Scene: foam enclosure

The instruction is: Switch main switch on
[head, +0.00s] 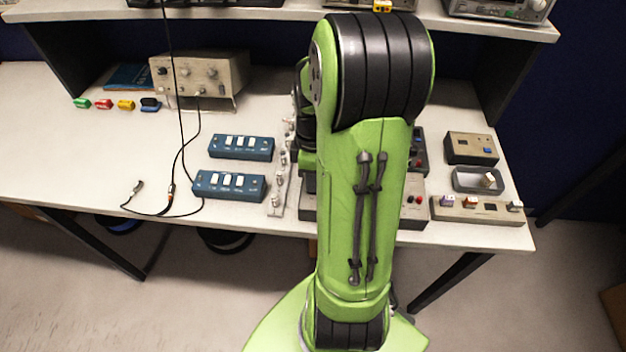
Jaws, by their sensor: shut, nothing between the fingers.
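My green arm crosses the middle of the head view and reaches over the table. My gripper is hidden behind the arm, so its fingers do not show. No part is clearly marked as the main switch. Boxes with controls sit partly behind the arm: a dark one with red and blue buttons (418,152) and a beige-topped one with a dark red part (413,200). Left of the arm are two blue boxes with white rockers, one farther back (214,150) and one nearer (200,188). A narrow pale strip with several fittings (275,207) stands beside the arm.
A beige instrument (225,70), colored connectors (104,104) and a looped black cable (175,150) lie left. The table's left end is clear.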

